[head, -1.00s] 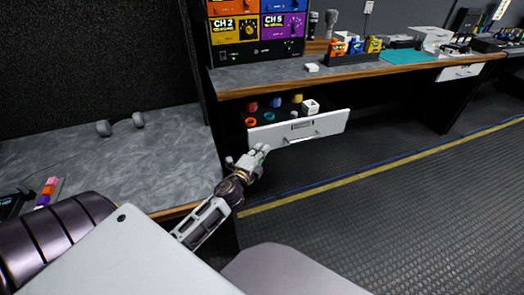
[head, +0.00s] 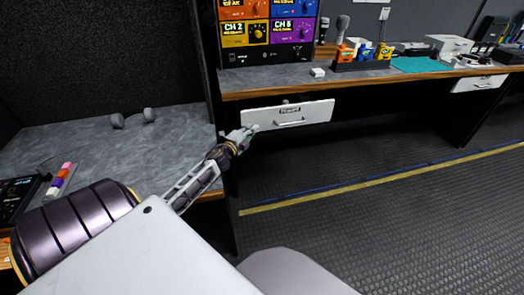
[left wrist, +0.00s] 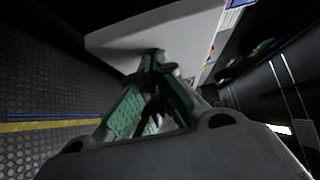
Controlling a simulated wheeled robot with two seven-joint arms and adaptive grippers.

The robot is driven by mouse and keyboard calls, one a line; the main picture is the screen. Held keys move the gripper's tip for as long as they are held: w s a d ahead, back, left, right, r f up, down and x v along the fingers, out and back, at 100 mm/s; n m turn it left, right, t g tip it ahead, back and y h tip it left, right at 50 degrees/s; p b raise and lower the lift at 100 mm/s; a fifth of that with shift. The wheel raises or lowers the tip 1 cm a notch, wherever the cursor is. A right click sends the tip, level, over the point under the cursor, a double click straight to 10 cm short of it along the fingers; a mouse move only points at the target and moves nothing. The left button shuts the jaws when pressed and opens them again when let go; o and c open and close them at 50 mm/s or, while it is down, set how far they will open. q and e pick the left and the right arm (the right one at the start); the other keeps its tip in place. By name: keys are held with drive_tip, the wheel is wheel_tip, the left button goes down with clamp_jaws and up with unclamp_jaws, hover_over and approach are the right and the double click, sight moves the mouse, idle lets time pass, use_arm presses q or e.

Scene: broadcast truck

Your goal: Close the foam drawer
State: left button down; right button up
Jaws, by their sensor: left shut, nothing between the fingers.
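The foam drawer (head: 305,115) has a white front with a label and a bar handle (head: 289,124), under the grey desk. Its front now stands close to the desk's edge, and its inside is almost wholly hidden. A small gap of dark shows above the front, so I cannot tell if it is fully shut. My left gripper (head: 247,131) is shut and empty, at the left end of the drawer front. In the left wrist view its green-padded fingers (left wrist: 155,68) meet at the white drawer front (left wrist: 125,42). My right gripper is not in view.
The desktop (head: 285,78) above holds a channel rack (head: 265,30), a small white block (head: 318,72) and a bin of coloured packs (head: 362,58). A lower grey table (head: 90,165) with headphones stands at left. The floor at right is clear.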

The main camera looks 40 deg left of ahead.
use_arm(q)
drive_tip(key=w+a, duration=0.1)
drive_tip(key=a, duration=0.1)
drive_tip(key=w+a, duration=0.2)
drive_tip(key=w+a+b, duration=0.1)
drive_tip(key=w+a, duration=0.1)
drive_tip(key=a, duration=0.1)
drive_tip(key=shift+w, duration=0.2)
drive_tip(key=shift+w+a+b, duration=0.35)
drive_tip(key=shift+w+a, duration=0.25)
drive_tip(key=shift+a, duration=0.2)
drive_tip(key=shift+a+r, duration=0.1)
drive_tip(key=shift+a, duration=0.1)
drive_tip(key=shift+r, duration=0.15)
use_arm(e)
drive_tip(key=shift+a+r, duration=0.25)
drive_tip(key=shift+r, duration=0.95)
use_arm(q)
drive_tip(key=shift+w+a+r, duration=0.1)
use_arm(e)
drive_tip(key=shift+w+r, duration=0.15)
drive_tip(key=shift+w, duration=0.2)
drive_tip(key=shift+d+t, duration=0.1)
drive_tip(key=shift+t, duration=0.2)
